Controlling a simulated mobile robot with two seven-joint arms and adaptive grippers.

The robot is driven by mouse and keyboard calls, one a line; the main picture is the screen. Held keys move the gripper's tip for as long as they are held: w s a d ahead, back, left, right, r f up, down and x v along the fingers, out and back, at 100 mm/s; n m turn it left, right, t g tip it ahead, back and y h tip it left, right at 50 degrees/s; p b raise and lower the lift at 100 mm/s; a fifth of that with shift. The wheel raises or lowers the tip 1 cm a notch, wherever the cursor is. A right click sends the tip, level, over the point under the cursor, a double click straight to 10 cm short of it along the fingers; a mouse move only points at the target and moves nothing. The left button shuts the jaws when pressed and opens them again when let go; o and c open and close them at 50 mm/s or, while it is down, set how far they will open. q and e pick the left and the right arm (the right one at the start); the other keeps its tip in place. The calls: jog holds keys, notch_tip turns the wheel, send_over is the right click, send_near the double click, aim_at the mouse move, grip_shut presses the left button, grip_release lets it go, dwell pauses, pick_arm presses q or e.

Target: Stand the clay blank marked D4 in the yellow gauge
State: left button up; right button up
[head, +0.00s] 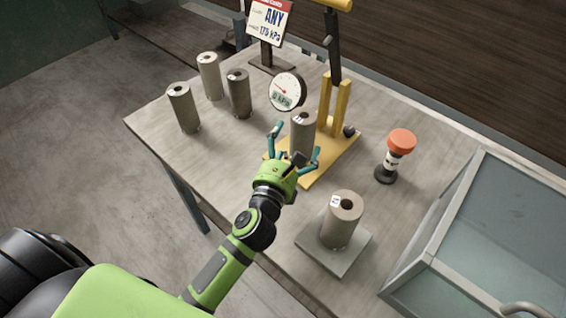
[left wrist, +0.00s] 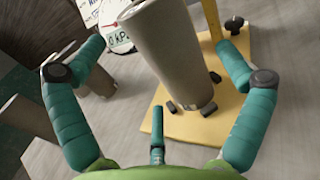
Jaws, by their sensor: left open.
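A grey clay blank (head: 303,130) stands upright on the base of the yellow gauge (head: 330,165), between small dark stops. Its small label is too small to read, so I cannot tell whether it is D4. My left gripper (head: 294,145) is open in front of it, teal fingers spread to either side. In the left wrist view the blank (left wrist: 168,55) shows between the fingers with gaps on both sides, and its foot is by the dark stops on the yellow base (left wrist: 228,122). My right gripper is not in view.
Another labelled blank (head: 340,228) stands on a grey plate (head: 312,250) at the front. Three blanks, one of them here (head: 183,108), stand at the back left. A dial (head: 287,92) reads about 0 kPa near a sign (head: 268,22). An orange-topped knob (head: 401,141) and glass case (head: 500,220) are right.

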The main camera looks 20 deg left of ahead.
pick_arm(q)
jog(key=s+b, duration=0.1)
jog(key=s, duration=0.6)
jog(key=shift+s+d, duration=0.15)
jog(key=shift+s, duration=0.05)
dwell(0.8)
